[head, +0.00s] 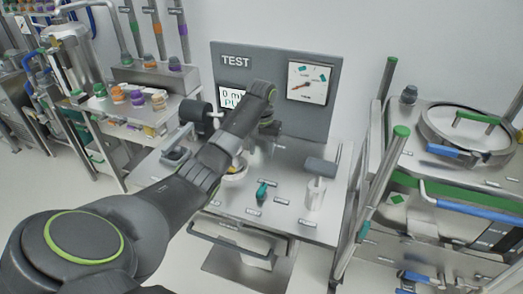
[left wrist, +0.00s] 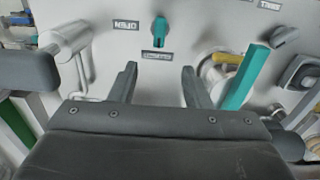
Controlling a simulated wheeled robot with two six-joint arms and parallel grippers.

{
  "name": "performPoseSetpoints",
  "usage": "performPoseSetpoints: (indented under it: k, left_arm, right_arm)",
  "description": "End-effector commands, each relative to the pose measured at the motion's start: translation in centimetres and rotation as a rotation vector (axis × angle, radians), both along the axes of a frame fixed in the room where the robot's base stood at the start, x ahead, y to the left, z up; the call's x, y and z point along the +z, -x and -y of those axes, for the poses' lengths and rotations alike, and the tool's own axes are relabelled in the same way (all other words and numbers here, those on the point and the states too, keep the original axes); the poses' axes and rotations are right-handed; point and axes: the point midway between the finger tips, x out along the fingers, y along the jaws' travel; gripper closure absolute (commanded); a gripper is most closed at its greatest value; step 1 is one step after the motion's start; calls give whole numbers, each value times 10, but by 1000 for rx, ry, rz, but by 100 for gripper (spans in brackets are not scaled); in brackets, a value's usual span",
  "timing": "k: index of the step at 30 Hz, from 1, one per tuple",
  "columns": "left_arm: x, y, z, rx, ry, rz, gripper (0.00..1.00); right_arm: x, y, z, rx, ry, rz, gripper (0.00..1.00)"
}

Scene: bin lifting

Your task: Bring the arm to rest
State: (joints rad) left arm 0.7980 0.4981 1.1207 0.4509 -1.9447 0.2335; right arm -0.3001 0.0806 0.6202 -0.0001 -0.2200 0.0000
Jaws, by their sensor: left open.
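My left arm comes in from the lower left of the head view and reaches over the test station's bench (head: 285,222). My left gripper (head: 268,128) is beyond the forearm, in front of the TEST panel (head: 265,62), and is mostly hidden by my own wrist. In the left wrist view my left gripper (left wrist: 160,86) shows two fingers spread apart with nothing between them. A small teal valve handle (left wrist: 159,32) lies past the fingertips on the bench; it also shows in the head view (head: 261,191). My right gripper is in neither view.
A metal cylinder with a grey handle (head: 315,195) stands at the bench's right; a teal lever (left wrist: 245,78) is close to the right finger. A shelf with coloured caps (head: 137,97) is left. A cart with a round lidded vessel (head: 470,125) is right. Floor shows between them.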

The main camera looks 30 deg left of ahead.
Motion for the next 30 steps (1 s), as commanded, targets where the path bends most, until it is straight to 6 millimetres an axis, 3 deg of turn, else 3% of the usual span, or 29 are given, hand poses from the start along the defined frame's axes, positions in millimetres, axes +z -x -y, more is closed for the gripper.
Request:
performPoseSetpoints:
  k: [13, 17, 23, 30]
  left_arm:
    - [0, 0, 0, 0, 0, 0, 56]
    - [-14, 7, 2, -12, -8, 1, 56]
    - [-72, 50, 16, -84, -48, 25, 56]
    - [-135, 132, 39, -175, -84, 85, 56]
  right_arm:
    - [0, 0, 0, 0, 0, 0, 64]
    - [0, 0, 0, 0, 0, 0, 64]
    - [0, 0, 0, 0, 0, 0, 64]
    - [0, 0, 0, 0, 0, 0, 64]
